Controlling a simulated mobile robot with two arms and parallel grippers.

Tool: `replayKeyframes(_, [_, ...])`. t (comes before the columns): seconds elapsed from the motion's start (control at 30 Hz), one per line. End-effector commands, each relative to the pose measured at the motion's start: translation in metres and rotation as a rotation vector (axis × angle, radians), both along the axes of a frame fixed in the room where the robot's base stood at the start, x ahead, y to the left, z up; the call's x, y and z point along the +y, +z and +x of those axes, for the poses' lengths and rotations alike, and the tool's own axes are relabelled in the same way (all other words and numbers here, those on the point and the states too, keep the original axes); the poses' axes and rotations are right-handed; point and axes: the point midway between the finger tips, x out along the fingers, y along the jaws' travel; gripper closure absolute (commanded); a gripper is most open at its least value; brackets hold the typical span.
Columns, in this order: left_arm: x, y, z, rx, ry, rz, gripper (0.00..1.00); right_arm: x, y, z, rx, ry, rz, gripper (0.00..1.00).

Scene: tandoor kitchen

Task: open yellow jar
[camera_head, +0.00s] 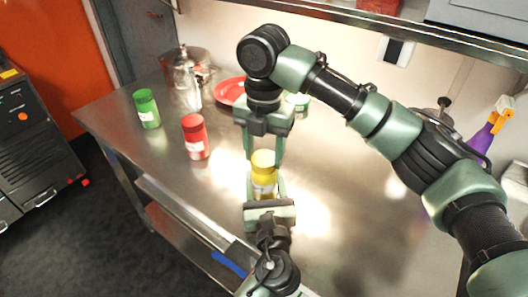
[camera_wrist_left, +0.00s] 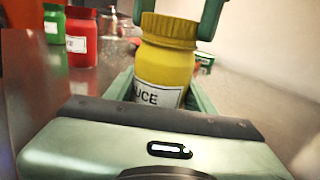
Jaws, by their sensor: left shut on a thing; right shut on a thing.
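The yellow jar (camera_head: 263,178) stands upright on the steel counter, and its yellow lid (camera_head: 263,157) appears seated on top. My left gripper (camera_head: 265,186) comes in from the front and is shut on the jar's body. My right gripper (camera_head: 263,152) points down from above, shut on the lid with a finger on either side. In the left wrist view the jar (camera_wrist_left: 163,68) shows a white label partly reading "UCE". The ribbed lid (camera_wrist_left: 170,27) sits between the right gripper's fingertips (camera_wrist_left: 176,22). The jar's base is hidden by my left gripper.
A red jar (camera_head: 195,137) and a green jar (camera_head: 147,108) stand to the left. A metal pot (camera_head: 184,66) and a red plate (camera_head: 229,92) are at the back. A purple spray bottle (camera_head: 482,138) is at the right. The counter (camera_head: 330,215) right of the yellow jar is clear.

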Motion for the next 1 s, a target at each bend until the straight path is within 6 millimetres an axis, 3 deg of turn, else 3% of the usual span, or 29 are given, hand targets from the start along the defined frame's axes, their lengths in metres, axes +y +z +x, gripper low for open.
replayKeyframes(1.0, [0.000,0.000,0.000,0.000,0.000,0.000,1.00,0.000,0.022,0.000,0.000,-0.001,0.000,0.98])
